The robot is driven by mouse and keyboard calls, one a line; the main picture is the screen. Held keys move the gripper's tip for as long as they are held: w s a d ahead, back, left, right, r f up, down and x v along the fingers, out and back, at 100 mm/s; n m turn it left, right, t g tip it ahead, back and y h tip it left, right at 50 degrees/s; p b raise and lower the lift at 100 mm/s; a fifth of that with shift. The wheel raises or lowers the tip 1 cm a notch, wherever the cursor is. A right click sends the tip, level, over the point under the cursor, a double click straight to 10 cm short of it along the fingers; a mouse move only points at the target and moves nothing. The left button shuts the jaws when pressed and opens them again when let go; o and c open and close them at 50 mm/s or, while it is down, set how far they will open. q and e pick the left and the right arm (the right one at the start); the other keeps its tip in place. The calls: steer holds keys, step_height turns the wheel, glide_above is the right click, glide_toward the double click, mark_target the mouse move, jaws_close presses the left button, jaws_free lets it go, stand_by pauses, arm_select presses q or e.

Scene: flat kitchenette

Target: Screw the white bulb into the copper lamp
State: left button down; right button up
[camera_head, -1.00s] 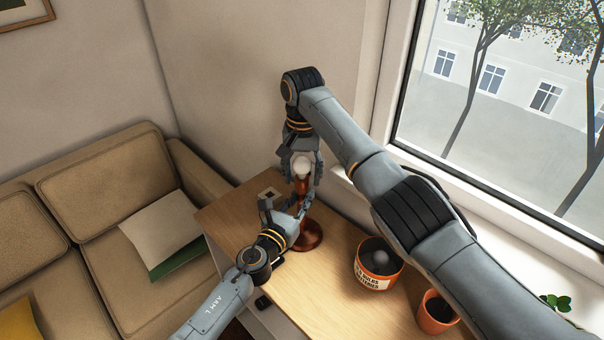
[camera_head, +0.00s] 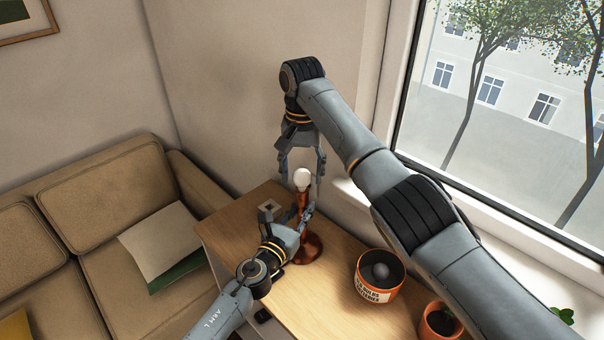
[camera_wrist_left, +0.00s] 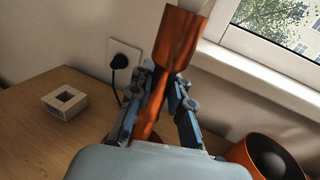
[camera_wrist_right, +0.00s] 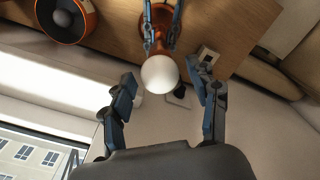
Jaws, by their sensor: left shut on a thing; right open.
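The copper lamp (camera_head: 309,248) stands upright on the wooden table. The white bulb (camera_head: 302,178) sits upright at the top of the lamp; how deep its thread is cannot be seen. My left gripper (camera_head: 291,214) is shut on the lamp's stem, and the left wrist view shows its fingers on both sides of the copper body (camera_wrist_left: 180,40). My right gripper (camera_head: 302,170) is open and points down above the bulb. In the right wrist view the bulb (camera_wrist_right: 159,74) lies between and beyond the spread fingers, apart from them.
A smaller terracotta pot (camera_head: 438,322) stands nearer. Wall and window sill (camera_wrist_left: 260,85) border the table.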

mark_target(302, 186)
arm_select(q)
steer(key=shift+f, duration=0.2)
arm_select(e)
steer(key=shift+r, duration=0.1)
steer(key=shift+w+r+n, duration=0.1)
steer(key=shift+r+n, duration=0.2)
steer(key=shift+n, duration=0.1)
steer(key=shift+r+n, duration=0.3)
steer(key=shift+n, duration=0.4)
steer(key=n, duration=0.4)
steer(key=shift+a+r, duration=0.1)
steer(key=shift+r, duration=0.3)
steer(key=n, duration=0.4)
steer(key=shift+r, duration=0.35)
steer(key=n, duration=0.4)
steer(key=shift+r, duration=0.3)
steer(key=shift+f, duration=4.05)
